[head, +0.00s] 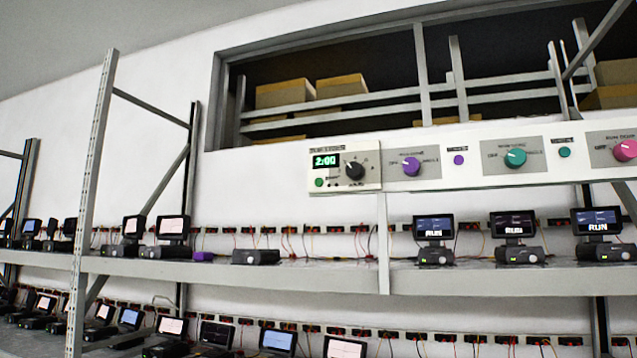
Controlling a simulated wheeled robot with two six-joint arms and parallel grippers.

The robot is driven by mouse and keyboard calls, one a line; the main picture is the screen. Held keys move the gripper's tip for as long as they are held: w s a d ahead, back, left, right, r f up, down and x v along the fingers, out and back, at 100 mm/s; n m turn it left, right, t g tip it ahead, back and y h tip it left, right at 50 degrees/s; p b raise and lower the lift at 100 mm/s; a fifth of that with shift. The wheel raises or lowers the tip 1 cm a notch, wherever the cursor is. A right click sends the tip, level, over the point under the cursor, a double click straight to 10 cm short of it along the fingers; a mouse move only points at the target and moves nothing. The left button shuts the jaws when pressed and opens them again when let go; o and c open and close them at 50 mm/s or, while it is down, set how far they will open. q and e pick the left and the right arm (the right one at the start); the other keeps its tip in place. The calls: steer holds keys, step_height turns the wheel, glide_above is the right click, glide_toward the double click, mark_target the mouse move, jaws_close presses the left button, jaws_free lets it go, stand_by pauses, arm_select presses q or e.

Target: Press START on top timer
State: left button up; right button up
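The top timer (345,168) is a pale panel at the left end of a long control strip above the upper shelf. Its green display (325,161) reads 2:00. A black knob (355,170) sits right of the display. A small round green button (319,183) sits below the display, at the panel's lower left. The lettering on the panel is too small to read surely. Neither of my grippers shows in the head view.
The control strip carries a purple knob (411,166), a teal knob (515,158) and a pink knob (625,150). The upper shelf (330,276) holds several small screen devices, such as one reading RUN (434,228). A grey rack post (92,190) stands at left.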

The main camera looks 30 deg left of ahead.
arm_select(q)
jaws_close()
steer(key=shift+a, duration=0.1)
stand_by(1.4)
